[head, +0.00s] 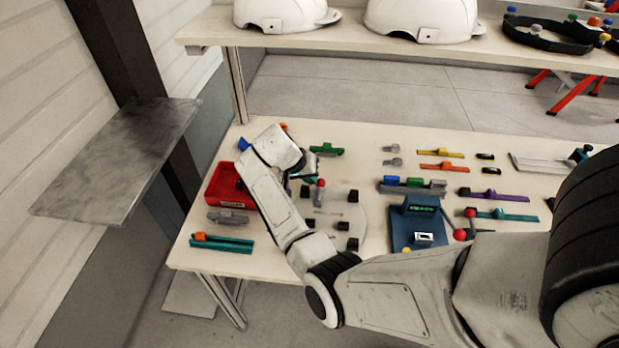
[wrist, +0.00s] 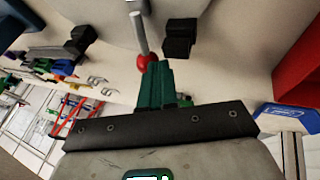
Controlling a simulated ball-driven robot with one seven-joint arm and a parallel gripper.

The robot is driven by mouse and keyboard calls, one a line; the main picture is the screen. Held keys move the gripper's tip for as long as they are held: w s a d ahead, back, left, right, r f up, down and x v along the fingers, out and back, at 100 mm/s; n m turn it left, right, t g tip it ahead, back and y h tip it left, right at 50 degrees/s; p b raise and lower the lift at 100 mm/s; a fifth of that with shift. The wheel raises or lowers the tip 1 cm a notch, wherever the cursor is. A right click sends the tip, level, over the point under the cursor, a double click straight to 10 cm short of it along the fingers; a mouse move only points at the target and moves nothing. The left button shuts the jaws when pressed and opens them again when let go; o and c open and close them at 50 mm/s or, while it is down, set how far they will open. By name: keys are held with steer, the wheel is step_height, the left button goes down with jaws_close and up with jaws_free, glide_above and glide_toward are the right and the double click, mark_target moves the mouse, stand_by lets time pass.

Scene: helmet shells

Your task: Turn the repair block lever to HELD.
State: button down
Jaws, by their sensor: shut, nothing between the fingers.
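A red-knobbed lever (head: 320,184) stands at the round pale plate with black blocks. It also shows in the wrist view as a red ball (wrist: 147,62) on a grey metal rod (wrist: 139,34). My gripper (head: 308,180) is close beside that knob. In the wrist view its green fingers (wrist: 154,82) are shut together and empty, with their tips at the red ball; I cannot tell whether they touch it. I cannot read a HELD mark.
A red bin (head: 228,188) stands at the table's left. Black blocks (head: 353,195) ring the round plate (head: 330,215). Coloured tools (head: 497,195) lie in rows on the right. White helmets (head: 285,14) sit on the shelf (head: 340,45) above the back. My arm crosses the front.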

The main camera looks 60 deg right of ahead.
steer(key=shift+s+d+m, duration=0.15)
steer(key=shift+m, duration=0.15)
steer(key=shift+s+f, duration=0.1)
steer(key=shift+s+d, duration=0.4)
steer(key=shift+s+d+m+g, duration=0.2)
steer(key=shift+s+m+g, duration=0.15)
steer(key=shift+m+g, duration=0.25)
steer(key=shift+s+d+p, duration=0.15)
steer(key=shift+s+p, duration=0.05)
steer(key=shift+s, duration=0.4)
steer(key=shift+s+d+p, duration=0.15)
steer(key=shift+s, duration=0.6)
steer(key=shift+s+a, duration=0.1)
steer(key=shift+s, duration=0.1)
